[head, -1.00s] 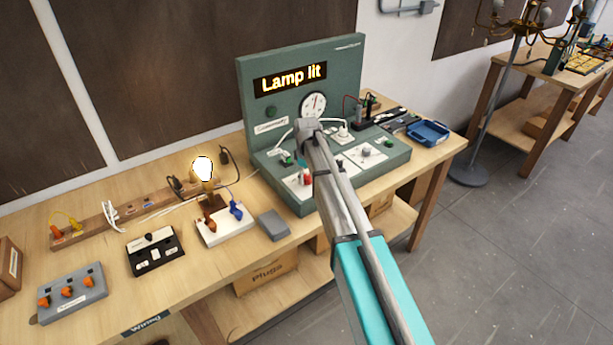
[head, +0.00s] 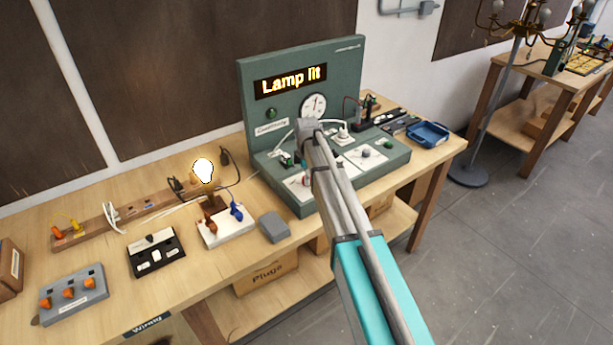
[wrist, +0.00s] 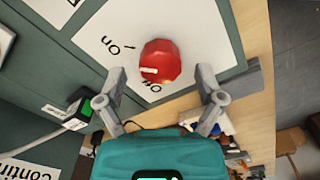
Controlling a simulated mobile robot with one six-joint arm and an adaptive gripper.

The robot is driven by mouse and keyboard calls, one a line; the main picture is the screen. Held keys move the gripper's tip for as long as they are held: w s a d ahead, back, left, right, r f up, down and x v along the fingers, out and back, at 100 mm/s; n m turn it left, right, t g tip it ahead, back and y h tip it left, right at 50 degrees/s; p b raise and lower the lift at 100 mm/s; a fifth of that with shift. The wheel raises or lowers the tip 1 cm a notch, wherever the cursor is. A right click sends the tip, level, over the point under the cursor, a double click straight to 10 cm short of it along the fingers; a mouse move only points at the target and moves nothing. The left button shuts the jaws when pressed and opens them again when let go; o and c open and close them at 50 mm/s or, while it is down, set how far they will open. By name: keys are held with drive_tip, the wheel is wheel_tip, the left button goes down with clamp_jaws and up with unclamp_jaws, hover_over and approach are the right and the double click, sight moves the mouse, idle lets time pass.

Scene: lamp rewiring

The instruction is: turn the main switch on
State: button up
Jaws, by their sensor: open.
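The main switch is a red knob (wrist: 160,60) on a white plate marked On and Off in the wrist view. A white bar on the knob points to the left side of the picture. I cannot tell its exact setting. My gripper (wrist: 162,74) is open, its fingers apart on either side of the knob's lower part in the picture, with no clear contact. In the head view my arm hides most of the gripper and part of the switch plate (head: 292,181). The display (head: 290,81) reads "Lamp lit" and the bulb (head: 203,170) glows.
The green test panel (head: 335,62) stands upright at the back, with a gauge (head: 313,105). A white cable and green-topped connector (wrist: 84,107) lie close to the left finger. A grey block (head: 274,227) and blue tray (head: 429,133) flank the panel base.

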drive_tip(key=shift+r+p, duration=6.25)
drive_tip(key=shift+r, duration=0.35)
drive_tip(key=s+d+f+m+b, duration=0.4)
drive_tip(key=s+m, duration=0.2)
drive_tip(key=s, duration=0.3)
drive_tip(key=s+d+f+m+b, duration=0.3)
drive_tip(key=s+m, duration=0.3)
drive_tip(key=s, duration=0.3)
drive_tip(key=s+d+f+m+b, duration=0.4)
drive_tip(key=s+m, duration=0.1)
drive_tip(key=s, duration=0.5)
drive_tip(key=shift+d+f+m+b, duration=0.3)
drive_tip(key=shift+d+m+b, duration=0.05)
drive_tip(key=shift+d+m, duration=0.05)
drive_tip(key=shift+s, duration=0.15)
drive_tip(key=shift+s, duration=0.15)
